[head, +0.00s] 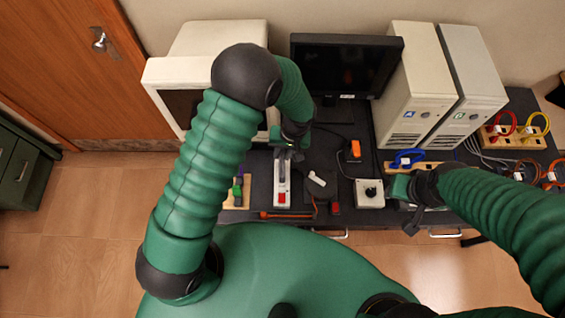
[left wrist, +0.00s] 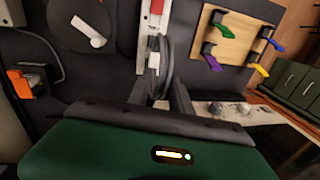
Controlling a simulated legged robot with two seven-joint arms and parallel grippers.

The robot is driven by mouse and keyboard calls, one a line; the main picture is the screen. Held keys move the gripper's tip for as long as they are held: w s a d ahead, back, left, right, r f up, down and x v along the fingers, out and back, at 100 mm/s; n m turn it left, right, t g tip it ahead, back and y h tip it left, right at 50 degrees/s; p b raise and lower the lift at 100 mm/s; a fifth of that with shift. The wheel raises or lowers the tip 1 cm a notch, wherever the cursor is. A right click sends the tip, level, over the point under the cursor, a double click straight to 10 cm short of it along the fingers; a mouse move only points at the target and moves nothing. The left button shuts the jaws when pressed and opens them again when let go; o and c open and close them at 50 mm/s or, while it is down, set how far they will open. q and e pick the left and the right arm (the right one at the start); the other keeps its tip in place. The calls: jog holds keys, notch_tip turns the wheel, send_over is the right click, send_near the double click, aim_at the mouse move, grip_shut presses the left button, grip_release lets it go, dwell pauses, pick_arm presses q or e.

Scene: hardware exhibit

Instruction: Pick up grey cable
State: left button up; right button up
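The grey cable (left wrist: 168,62) shows in the left wrist view as a dark grey loop beside a small white part, at the end of a white strip with a red part. My left gripper (left wrist: 160,88) has its dark fingers apart, with the loop's lower end between them; I cannot see firm contact on both sides. In the head view my left gripper (head: 288,153) is over the top of the white switch unit (head: 283,188), and the arm mostly hides the cable. My right gripper (head: 404,190) is at the desk's front, near a blue cable (head: 408,157); its finger opening is unclear.
A white monitor (head: 160,75), a black screen (head: 345,65) and two computer towers (head: 415,85) stand along the back. A wooden peg board (left wrist: 235,40) is beside the switch unit. A white knob box (head: 369,193) and an orange part (head: 355,149) are to the right.

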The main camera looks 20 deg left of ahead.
pick_arm(q)
jog(key=shift+s+a+r, duration=0.1)
jog(key=shift+s, duration=0.05)
grip_shut()
dwell(0.9)
